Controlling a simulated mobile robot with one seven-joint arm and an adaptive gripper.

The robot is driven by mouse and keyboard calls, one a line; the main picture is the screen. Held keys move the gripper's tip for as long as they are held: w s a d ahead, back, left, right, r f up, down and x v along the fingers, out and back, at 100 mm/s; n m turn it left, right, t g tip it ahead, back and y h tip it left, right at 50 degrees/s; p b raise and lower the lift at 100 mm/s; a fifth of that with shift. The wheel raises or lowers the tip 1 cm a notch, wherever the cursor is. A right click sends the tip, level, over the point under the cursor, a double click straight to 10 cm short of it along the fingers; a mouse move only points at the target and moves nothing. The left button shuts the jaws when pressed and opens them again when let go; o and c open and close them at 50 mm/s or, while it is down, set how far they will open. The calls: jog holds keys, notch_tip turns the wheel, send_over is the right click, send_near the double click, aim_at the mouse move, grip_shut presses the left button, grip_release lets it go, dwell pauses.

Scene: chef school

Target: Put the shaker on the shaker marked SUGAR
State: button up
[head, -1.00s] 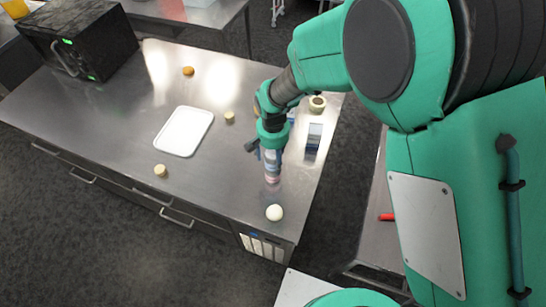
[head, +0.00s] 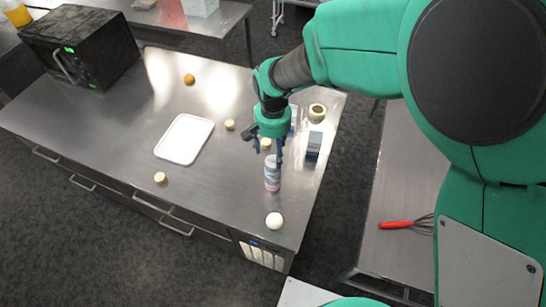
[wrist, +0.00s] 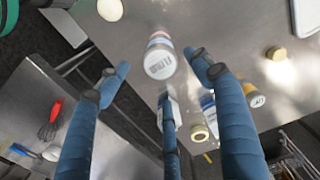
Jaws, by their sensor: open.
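Two shakers appear stacked upright near the right front of the steel table. The upper shaker (head: 271,163) is pale with a bluish band, and the lower shaker (head: 272,183) has a pinkish band. In the wrist view the upper shaker's white lid (wrist: 160,65) carries dark lettering that I cannot read clearly. The lower shaker is mostly hidden behind it there, so no SUGAR label is readable. My gripper (head: 265,149) is open and empty just above the stack, with its fingers spread apart around the space over the upper shaker.
A white ball-like item (head: 274,221) lies in front of the stack. A blue-grey box (head: 314,143) and a beige round container (head: 317,112) stand behind right. A white tray (head: 183,138) lies left. A black microwave (head: 80,45) stands far left.

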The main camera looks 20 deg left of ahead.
jog(key=shift+r, duration=1.35)
jog(key=shift+w+d+r, duration=0.1)
jog(key=shift+d+r, duration=0.1)
jog(key=shift+r, duration=0.05)
jog(key=d+r+m+t+y, duration=0.1)
jog(key=d+r+t, duration=0.1)
jog(key=d+r, duration=1.6)
jog(key=s+d+r+t, duration=0.1)
jog(key=s+d+r, duration=0.2)
jog(key=s+d, duration=0.4)
jog(key=s+d+r+m+t+h, duration=0.1)
jog(key=s+d+r+t, duration=0.1)
jog(key=s+d, duration=0.6)
jog(key=d+r, duration=0.1)
jog(key=d, duration=0.6)
jog(key=shift+s+t, duration=0.2)
jog(key=shift+t, duration=0.1)
